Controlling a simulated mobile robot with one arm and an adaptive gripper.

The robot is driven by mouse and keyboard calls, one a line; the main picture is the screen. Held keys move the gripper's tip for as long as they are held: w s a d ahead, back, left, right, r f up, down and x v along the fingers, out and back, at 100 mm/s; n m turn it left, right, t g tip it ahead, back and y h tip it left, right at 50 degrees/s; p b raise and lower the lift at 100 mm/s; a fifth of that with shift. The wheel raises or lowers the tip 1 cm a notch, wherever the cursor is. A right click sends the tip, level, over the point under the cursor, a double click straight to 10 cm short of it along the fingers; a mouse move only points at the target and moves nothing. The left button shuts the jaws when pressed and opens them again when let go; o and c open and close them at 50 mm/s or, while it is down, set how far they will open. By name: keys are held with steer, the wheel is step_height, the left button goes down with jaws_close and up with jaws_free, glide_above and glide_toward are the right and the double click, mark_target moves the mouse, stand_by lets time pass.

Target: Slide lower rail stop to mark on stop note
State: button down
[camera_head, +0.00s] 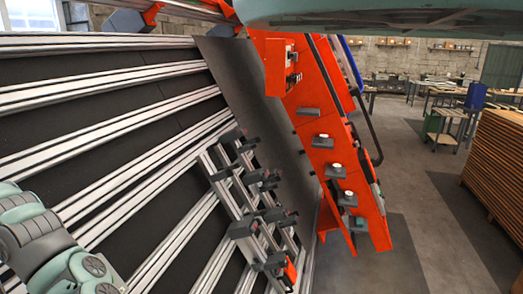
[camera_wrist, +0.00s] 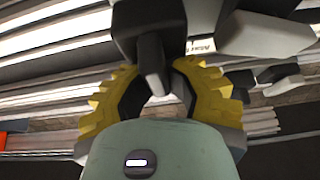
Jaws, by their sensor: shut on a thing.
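In the wrist view, my gripper (camera_wrist: 157,75) has its two yellow ridged fingers closed around a dark grey block with a handle (camera_wrist: 151,58), which looks like a rail stop. The fingers and the block's own body hide its contact with the rail. A small pale label with dark print (camera_wrist: 203,46) shows just right of the block; its text is too small to read, and I cannot tell if it is the stop note. In the head view my gripper is out of sight, and I cannot tell which stop there is the lower one.
In the head view, long metal rails (camera_head: 100,128) cross a sloping dark panel. Several dark clamps sit on a ladder-like frame (camera_head: 219,188) at centre. An orange panel (camera_head: 330,160) with shelves stands to its right. Wooden stacks (camera_head: 495,165) are at far right, with clear floor between.

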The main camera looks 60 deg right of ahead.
steer(key=d+f+b, duration=0.1)
steer(key=b, duration=0.3)
steer(key=shift+w, duration=0.15)
steer(key=d+b, duration=0.1)
steer(key=b, duration=0.1)
steer(key=d+b, duration=0.1)
steer(key=b, duration=0.2)
steer(key=d+b, duration=0.2)
steer(key=b, duration=0.1)
steer(key=shift+w+r, duration=0.35)
steer(key=shift+d, duration=0.1)
steer(key=c, duration=0.9)
jaws_free()
steer(key=shift+r, duration=0.1)
steer(key=shift+c, duration=0.2)
steer(key=v, duration=1.2)
steer(key=shift+r, duration=0.15)
